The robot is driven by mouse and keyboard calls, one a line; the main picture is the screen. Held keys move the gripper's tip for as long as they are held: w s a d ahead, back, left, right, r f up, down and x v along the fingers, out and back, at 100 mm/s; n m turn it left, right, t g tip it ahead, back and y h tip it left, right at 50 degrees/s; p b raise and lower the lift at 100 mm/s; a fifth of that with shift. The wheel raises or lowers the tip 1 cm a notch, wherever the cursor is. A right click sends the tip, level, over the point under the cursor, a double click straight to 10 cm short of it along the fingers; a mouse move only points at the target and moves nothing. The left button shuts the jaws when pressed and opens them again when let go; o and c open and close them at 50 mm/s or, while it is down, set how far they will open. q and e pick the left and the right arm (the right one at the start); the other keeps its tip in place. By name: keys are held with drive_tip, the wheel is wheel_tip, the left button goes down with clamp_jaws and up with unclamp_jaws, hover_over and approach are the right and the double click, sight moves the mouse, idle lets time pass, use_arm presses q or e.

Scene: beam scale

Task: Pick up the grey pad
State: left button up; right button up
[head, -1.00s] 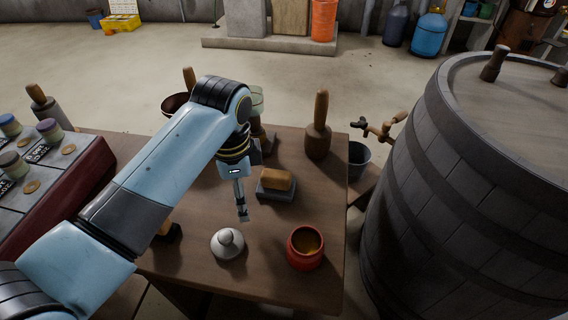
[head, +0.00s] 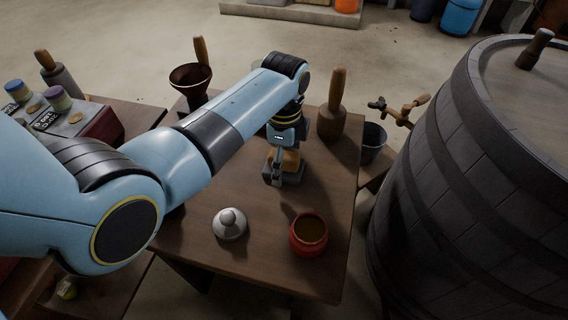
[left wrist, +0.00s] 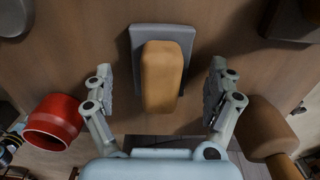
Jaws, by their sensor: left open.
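The grey pad (left wrist: 180,36) is a flat dark grey slab on the table with a tan, rounded block (left wrist: 161,78) on top of it. In the head view the pad (head: 296,178) is partly hidden behind my left gripper (head: 279,178). In the left wrist view my left gripper (left wrist: 162,88) is open, one finger on each side of the block and clear of it. Nothing is between the fingers except the block below. My right gripper is not in view.
A red pot (head: 309,236) and a grey lid (head: 229,225) stand nearer the table's front. A wooden-handled mallet (head: 333,110) stands behind right of the pad. A dark funnel (head: 190,77) is behind left. A large barrel (head: 470,180) is right of the table.

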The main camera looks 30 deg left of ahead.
use_arm(q)
drive_tip(key=shift+f, duration=0.45)
drive_tip(key=shift+c, duration=0.3)
drive_tip(key=c, duration=1.3)
drive_tip(key=shift+o, duration=0.2)
drive_tip(key=shift+r, duration=0.1)
